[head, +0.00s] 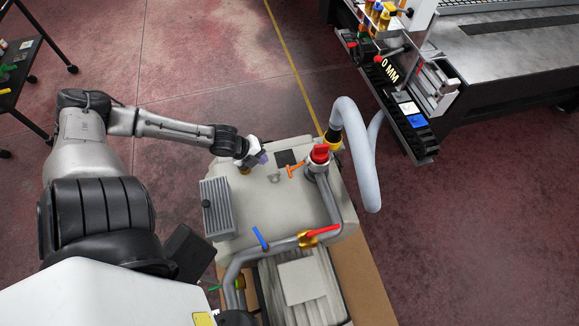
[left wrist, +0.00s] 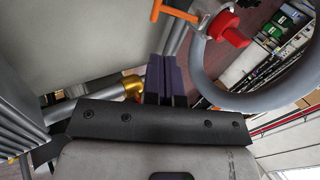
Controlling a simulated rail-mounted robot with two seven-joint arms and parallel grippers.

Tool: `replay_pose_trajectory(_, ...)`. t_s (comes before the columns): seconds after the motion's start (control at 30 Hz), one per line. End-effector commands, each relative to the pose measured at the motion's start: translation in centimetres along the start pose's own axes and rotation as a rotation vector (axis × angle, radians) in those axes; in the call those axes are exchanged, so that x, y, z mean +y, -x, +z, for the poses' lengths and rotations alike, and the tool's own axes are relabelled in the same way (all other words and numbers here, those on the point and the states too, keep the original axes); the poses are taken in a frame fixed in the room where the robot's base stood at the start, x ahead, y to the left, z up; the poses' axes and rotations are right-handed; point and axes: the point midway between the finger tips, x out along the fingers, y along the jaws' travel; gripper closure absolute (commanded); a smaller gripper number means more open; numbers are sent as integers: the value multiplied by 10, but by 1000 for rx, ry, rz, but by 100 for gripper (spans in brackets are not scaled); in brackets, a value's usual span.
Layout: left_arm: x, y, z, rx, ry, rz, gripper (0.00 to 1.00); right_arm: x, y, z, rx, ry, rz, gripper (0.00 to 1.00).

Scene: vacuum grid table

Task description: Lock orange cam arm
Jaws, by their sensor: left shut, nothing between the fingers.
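The orange cam arm (head: 295,170) sits on top of the pale machine housing (head: 237,228), just left of a red knob (head: 320,152). In the left wrist view the orange arm (left wrist: 174,12) shows at the top edge, partly cut off, with the red knob (left wrist: 230,28) to its right. My left gripper (head: 262,158) is above the back left of the housing, left of the orange arm and apart from it. Its dark purple fingers (left wrist: 166,78) are closed together with nothing between them. My right gripper is not in view.
A grey hose (head: 366,165) loops at the back right. A grey pipe (head: 276,248) with a blue lever (head: 260,238) and a red lever (head: 323,231) runs along the front. A ribbed grey box (head: 217,208) is at left. A long machine bench (head: 490,75) stands back right.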

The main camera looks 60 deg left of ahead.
Motion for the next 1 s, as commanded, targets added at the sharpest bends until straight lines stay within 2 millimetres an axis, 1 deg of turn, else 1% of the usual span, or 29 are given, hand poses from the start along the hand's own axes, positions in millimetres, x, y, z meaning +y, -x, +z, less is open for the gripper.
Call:
replay_pose_trajectory(0.03, 1, 2, 0, -1, -41, 9, 100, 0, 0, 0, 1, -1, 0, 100)
replay_pose_trajectory(0.13, 1, 1, 0, -3, -88, 15, 100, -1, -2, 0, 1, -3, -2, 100)
replay_pose_trajectory(0.27, 2, -8, 0, -4, -99, 14, 100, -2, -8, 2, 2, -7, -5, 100)
replay_pose_trajectory(0.47, 2, -37, 0, -4, -94, 11, 100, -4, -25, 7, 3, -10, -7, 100)
replay_pose_trajectory(0.7, 3, -76, 0, -2, -93, 12, 100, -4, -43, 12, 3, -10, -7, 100)
replay_pose_trajectory(0.9, 3, -107, 0, -2, -93, 14, 100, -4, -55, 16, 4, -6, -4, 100)
replay_pose_trajectory(1.0, 3, -119, 0, -2, -94, 14, 100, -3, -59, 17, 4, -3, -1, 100)
